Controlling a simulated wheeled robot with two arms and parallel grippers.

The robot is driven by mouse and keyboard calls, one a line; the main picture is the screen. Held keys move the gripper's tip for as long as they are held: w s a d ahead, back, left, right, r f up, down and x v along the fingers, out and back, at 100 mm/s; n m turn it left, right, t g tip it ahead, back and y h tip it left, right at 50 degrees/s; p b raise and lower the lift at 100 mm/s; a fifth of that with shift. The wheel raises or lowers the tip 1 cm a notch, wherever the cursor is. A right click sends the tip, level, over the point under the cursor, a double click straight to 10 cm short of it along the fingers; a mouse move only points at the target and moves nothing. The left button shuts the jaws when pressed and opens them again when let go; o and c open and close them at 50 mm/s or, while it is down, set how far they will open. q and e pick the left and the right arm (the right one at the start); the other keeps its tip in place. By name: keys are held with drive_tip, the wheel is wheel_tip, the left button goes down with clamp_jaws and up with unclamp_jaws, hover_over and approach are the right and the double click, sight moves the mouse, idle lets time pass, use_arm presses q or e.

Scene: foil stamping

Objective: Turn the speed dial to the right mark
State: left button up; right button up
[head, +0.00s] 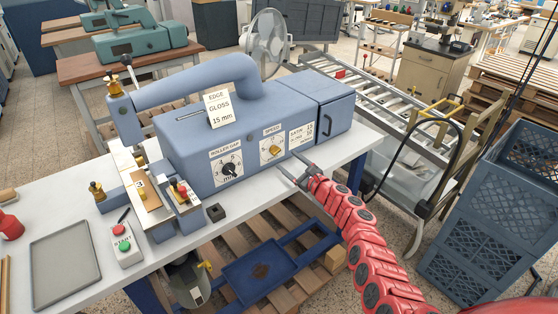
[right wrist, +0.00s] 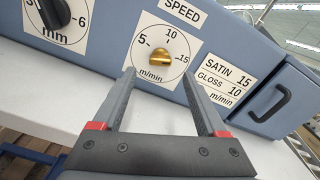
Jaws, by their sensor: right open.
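The speed dial is a brass knob (head: 273,151) on a white SPEED plate marked 5, 10 and 15 m/min, on the blue machine's front (head: 197,170). In the right wrist view the brass knob (right wrist: 160,57) shows just beyond and between the fingertips. I cannot clearly tell which mark it points to. A label beside it reads SATIN 15, GLOSS 10 m/min (right wrist: 226,81). A card (head: 219,109) on the machine reads EDGE GLOSS 15 mm. My right gripper (head: 288,164) is open and empty in front of the dial, not touching it. My left gripper is not in view.
A black ROLLER GAP dial (head: 230,169) sits left of the speed dial. A roller conveyor (head: 380,95) and blue crates (head: 490,210) are to the right.

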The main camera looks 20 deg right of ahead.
sight(278, 153)
drive_tip(key=b+x, duration=0.2)
drive_tip(key=x, duration=0.1)
drive_tip(key=b+x, duration=0.1)
drive_tip(key=x, duration=0.1)
drive_tip(key=shift+w+a+f+b, duration=0.1)
drive_tip(key=shift+f+b, duration=0.15)
drive_tip(key=shift+b, duration=0.05)
drive_tip(key=shift+w+r, duration=0.25)
drive_tip(key=shift+w, duration=0.2)
drive_tip(key=shift+a, duration=0.1)
drive_tip(key=shift+c, duration=0.2)
clamp_jaws()
